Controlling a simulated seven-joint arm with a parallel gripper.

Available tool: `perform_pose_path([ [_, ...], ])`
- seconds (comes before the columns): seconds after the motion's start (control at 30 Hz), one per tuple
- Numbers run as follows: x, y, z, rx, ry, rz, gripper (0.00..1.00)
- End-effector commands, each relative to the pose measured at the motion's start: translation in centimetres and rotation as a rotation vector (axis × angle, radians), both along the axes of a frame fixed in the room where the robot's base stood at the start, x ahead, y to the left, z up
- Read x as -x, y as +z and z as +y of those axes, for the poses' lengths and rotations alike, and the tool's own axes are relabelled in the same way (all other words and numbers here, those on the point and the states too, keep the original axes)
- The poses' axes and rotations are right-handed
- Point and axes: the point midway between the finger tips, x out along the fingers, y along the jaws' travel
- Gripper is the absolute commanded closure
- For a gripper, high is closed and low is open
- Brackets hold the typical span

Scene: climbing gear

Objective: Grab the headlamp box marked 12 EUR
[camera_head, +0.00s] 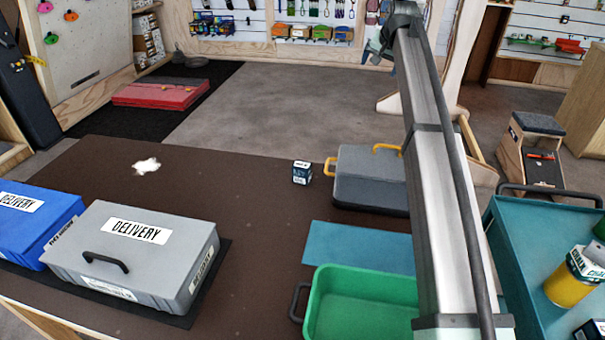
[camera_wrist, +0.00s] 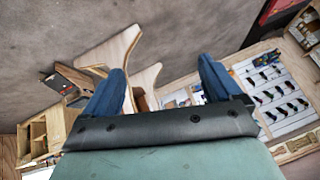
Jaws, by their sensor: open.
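A small dark box with a white top and pale print (camera_head: 302,172) stands on the brown table (camera_head: 235,185), left of the grey case. It may be a headlamp box, but its print is too small to read and I see no 12 EUR mark. My gripper (camera_wrist: 160,72) is open and empty, with its two blue fingers wide apart in the wrist view. In the head view it is raised at the top, far above and beyond the table, partly hidden by my arm. The small box does not show in the wrist view.
A closed grey DELIVERY case (camera_head: 140,268) and a blue one (camera_head: 30,222) sit at the left. A green tray (camera_head: 345,278), a teal mat (camera_head: 340,241) and a grey case with yellow handles (camera_head: 368,165) lie right. A teal cart (camera_head: 535,225) stands far right. The table's middle is clear.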

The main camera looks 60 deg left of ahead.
Motion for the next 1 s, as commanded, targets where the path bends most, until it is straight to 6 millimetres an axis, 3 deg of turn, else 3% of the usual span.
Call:
perform_pose_path([
  [0.03, 2.8, -0.1, 1.8, 0.033, 0.017, 0.017, 0.08],
  [0.17, 9.8, -2.1, 4.8, 0.142, 0.045, 0.075, 0.08],
  [0.27, 15.5, -6.7, 6.4, 0.260, 0.058, 0.139, 0.08],
  [0.3, 17.5, -9.2, 6.5, 0.313, 0.059, 0.169, 0.08],
  [0.4, 20.4, -14.0, 6.3, 0.406, 0.056, 0.223, 0.08],
  [0.6, 23.5, -20.1, 5.6, 0.516, 0.049, 0.285, 0.08],
  [1.0, 24.4, -23.9, 5.2, 0.550, 0.047, 0.305, 0.08],
])
